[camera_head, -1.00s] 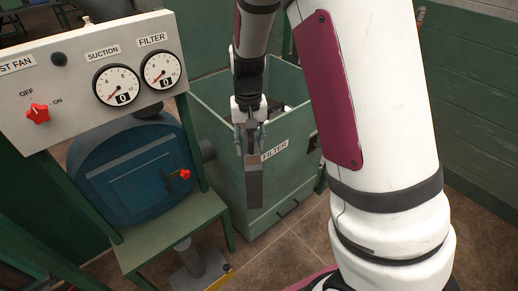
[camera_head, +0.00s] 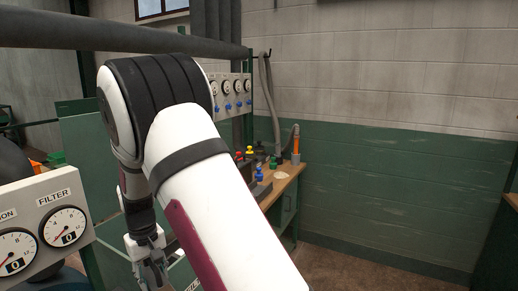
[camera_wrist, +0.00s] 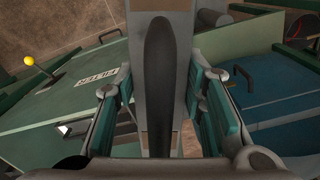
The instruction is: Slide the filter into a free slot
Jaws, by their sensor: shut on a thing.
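My gripper (camera_wrist: 165,105) is shut on the filter (camera_wrist: 178,25) in the wrist view. The filter is a grey-brown block or panel with a long dark strip, probably its handle, between the green finger pads. In the head view my gripper (camera_head: 152,272) is low at the left, and the filter's body is not clearly visible there. A green housing with a FILTER label (camera_wrist: 100,76) lies left of the filter in the wrist view. Part of this green housing (camera_head: 110,262) shows behind my gripper in the head view. No slots are visible.
A gauge panel (camera_head: 42,225) stands at the lower left. A blue housing (camera_wrist: 275,95) is right of the filter in the wrist view. A yellow knob (camera_wrist: 28,60) is at the left. A wooden workbench (camera_head: 285,183) with small items stands by the far wall.

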